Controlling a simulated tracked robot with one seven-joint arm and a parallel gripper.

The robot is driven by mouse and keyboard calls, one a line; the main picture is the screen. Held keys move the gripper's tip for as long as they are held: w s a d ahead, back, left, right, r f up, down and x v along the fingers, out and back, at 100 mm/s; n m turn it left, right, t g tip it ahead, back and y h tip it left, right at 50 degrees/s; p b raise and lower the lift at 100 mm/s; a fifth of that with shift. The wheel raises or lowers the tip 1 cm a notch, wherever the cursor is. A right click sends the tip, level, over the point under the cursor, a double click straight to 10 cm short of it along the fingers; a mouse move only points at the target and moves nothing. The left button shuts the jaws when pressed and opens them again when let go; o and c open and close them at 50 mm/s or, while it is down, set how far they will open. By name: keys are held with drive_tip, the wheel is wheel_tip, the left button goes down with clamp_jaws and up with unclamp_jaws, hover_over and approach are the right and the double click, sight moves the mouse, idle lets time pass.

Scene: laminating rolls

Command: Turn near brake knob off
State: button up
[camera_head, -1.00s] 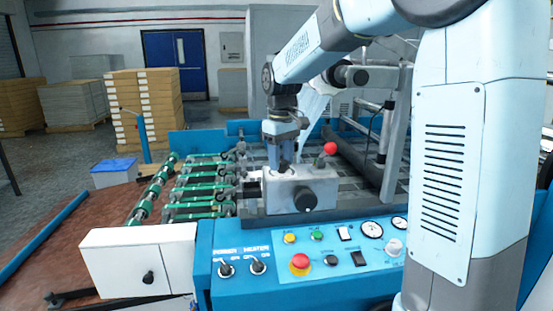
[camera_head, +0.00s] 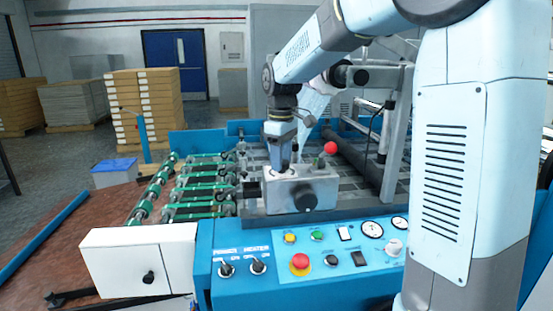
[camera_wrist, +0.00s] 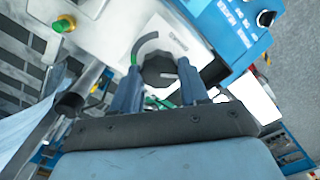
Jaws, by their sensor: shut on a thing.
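The near brake knob (camera_wrist: 159,70) is a dark, faceted round knob in the wrist view. It sits between my two fingertips on a pale plate with a curved scale, dark grey with a green end. My gripper (camera_wrist: 160,75) is shut on the knob, one finger on each side. In the head view my gripper (camera_head: 284,166) points down onto the top of a grey metal block (camera_head: 325,190), and the knob itself is hidden there by the fingers. Its exact pointer setting is hard to read.
A red ball lever (camera_head: 330,148) stands close to the right of my gripper. A black knob (camera_head: 305,198) is on the block's front. The blue control panel (camera_head: 235,290) with switches and buttons lies in front. Green-banded rollers (camera_head: 200,188) run to the left.

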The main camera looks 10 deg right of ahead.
drive_tip(key=o, duration=1.1)
drive_tip(key=shift+c, duration=0.2)
wheel_tip(320, 180, up, 14)
drive_tip(key=shift+f, duration=0.15)
drive_tip(key=s+d+f+m+t, duration=0.2)
drive_tip(key=s+d+f+m, duration=0.1)
drive_tip(key=s, duration=0.5)
drive_tip(key=s+d+f+m+t, duration=0.1)
drive_tip(key=s+d+f+m, duration=0.3)
drive_tip(key=s, duration=0.5)
drive_tip(key=s+d+f+m+t, duration=0.2)
drive_tip(key=s+d+f+m, duration=0.1)
drive_tip(key=s, duration=0.6)
drive_tip(key=shift+s+d+f+t, duration=0.3)
drive_tip(key=shift+d+f, duration=0.25)
drive_tip(key=shift+d, duration=0.25)
